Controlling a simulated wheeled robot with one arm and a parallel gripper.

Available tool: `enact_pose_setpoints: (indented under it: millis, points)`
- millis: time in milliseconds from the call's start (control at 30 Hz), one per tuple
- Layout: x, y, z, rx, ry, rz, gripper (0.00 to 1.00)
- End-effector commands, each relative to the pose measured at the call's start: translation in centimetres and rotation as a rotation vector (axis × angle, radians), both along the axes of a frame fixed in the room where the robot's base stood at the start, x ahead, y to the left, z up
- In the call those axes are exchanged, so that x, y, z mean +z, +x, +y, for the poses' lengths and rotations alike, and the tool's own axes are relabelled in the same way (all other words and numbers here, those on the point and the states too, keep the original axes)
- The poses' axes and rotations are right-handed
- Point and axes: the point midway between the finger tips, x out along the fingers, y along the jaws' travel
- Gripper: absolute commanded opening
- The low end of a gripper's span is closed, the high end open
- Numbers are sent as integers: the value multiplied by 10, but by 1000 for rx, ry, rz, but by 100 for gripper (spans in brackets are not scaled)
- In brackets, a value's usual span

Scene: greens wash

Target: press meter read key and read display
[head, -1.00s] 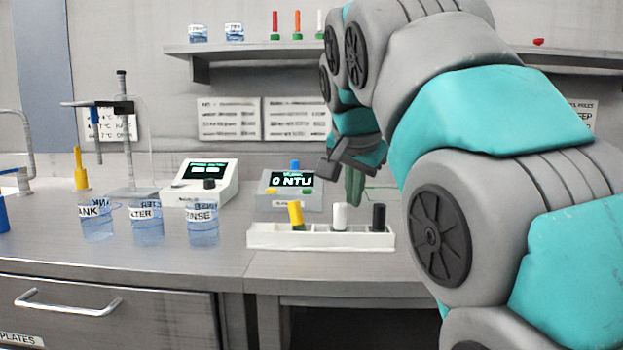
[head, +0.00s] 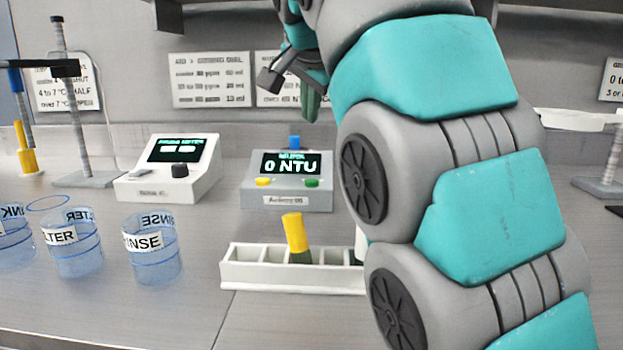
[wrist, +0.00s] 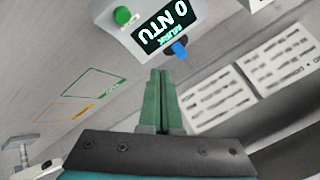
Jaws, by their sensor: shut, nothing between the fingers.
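The meter (head: 253,200) is a grey box on the bench. Its dark display (head: 291,164) reads "0 NTU" in white, under a smaller line that I cannot read surely. A yellow key (head: 263,182) and a green key (head: 312,183) sit below the display. A blue cap (head: 295,142) stands up behind it. My gripper (head: 311,118) is shut and empty, higher in the picture than the meter's right side and apart from it. In the wrist view my shut green fingers (wrist: 162,72) point toward the meter (wrist: 113,22); the green key (wrist: 123,15) shows, the yellow one does not.
A white rack (head: 240,277) with a yellow-capped vial (head: 295,233) stands in front of the meter; my arm hides its right end. Another white instrument (head: 195,188) stands left. Several labelled beakers (head: 152,262) stand front left. Signs (head: 211,80) hang on the wall.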

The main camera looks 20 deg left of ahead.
Motion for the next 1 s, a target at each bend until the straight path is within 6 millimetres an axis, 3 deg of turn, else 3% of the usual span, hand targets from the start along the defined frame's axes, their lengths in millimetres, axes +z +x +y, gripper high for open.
enact_pose_setpoints:
  millis: [367,567,700,1000]
  points:
    - [-8,-1,-1,-1,-1,1,0]
    - [-22,-1,-1,0,-4,3,0]
    - [-46,0,0,1,-3,1,0]
    - [-82,0,-1,-2,-2,0,0]
